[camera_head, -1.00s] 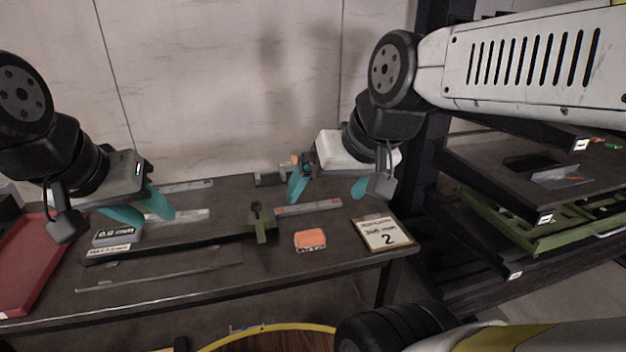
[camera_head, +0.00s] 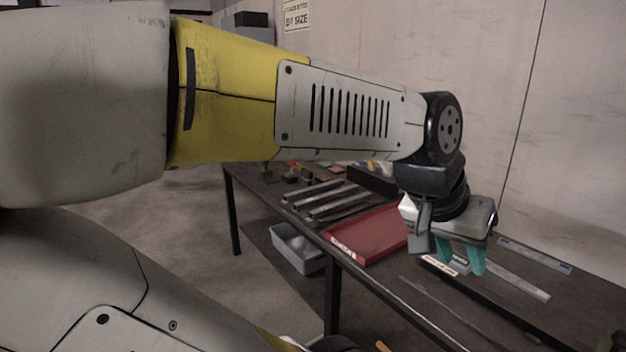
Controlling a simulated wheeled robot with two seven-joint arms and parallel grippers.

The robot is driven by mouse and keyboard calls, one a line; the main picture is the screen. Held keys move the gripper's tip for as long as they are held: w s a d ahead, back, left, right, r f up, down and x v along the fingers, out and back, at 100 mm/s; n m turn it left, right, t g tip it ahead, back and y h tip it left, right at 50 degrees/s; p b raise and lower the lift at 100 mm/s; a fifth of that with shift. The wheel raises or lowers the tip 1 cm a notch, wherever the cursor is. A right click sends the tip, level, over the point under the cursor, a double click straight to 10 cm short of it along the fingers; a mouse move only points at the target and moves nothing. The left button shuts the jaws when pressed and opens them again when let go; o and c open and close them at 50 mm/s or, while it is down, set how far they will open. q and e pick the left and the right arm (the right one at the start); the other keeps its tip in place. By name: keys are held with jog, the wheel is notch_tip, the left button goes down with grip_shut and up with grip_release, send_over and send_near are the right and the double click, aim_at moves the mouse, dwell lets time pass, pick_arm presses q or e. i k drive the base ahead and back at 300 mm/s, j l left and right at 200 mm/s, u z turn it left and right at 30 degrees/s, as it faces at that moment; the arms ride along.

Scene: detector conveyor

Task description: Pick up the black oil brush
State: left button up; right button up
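I cannot make out a black oil brush for certain in the head view. Some small dark items (camera_head: 291,178) lie at the far end of the dark table (camera_head: 395,298), too small to tell apart. My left gripper (camera_head: 462,264) hangs over the table, just right of the red tray. Its teal fingers point down with a gap between them, and I see nothing held. My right gripper is out of view.
The red tray (camera_head: 342,245) lies on the table, with metal strips (camera_head: 335,205) beyond it. A grey bin (camera_head: 297,248) sits below the table. The wall stands close behind the table. My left arm hides part of the far table. Floor at left is clear.

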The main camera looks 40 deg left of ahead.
aim_at(307, 175)
jog(key=u, duration=1.65)
jog(key=z, duration=2.2)
jog(key=u, duration=2.2)
jog(key=i+j+z, duration=0.25)
jog(key=i+j, duration=0.55)
jog(key=i, duration=0.15)
jog(key=i+j+z, duration=0.3)
jog(key=i+j, duration=0.6)
jog(key=j, duration=0.1)
